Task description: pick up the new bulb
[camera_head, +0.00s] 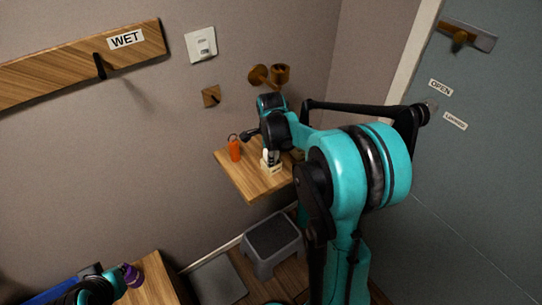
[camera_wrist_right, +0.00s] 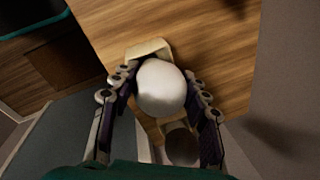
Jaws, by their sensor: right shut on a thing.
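The new bulb (camera_wrist_right: 160,86) is a round white bulb in the middle of the right wrist view. My right gripper (camera_wrist_right: 162,78) is shut on it, with one dark finger on each side. A cream holder (camera_wrist_right: 148,47) shows just behind the bulb; whether the bulb still touches it cannot be told. In the head view the holder (camera_head: 271,168) stands on a small wooden shelf (camera_head: 247,183), and my right gripper (camera_head: 269,152) points down over it. The bulb is mostly hidden there. My left arm is at the bottom left corner, and its fingers are not clear.
An orange bottle-like thing (camera_head: 235,150) stands left of the holder on the shelf. A grey step stool (camera_head: 272,240) is on the floor below. A purple thing (camera_head: 132,275) is by my left arm at a wooden surface (camera_head: 152,283). A grey door (camera_head: 475,150) is at right.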

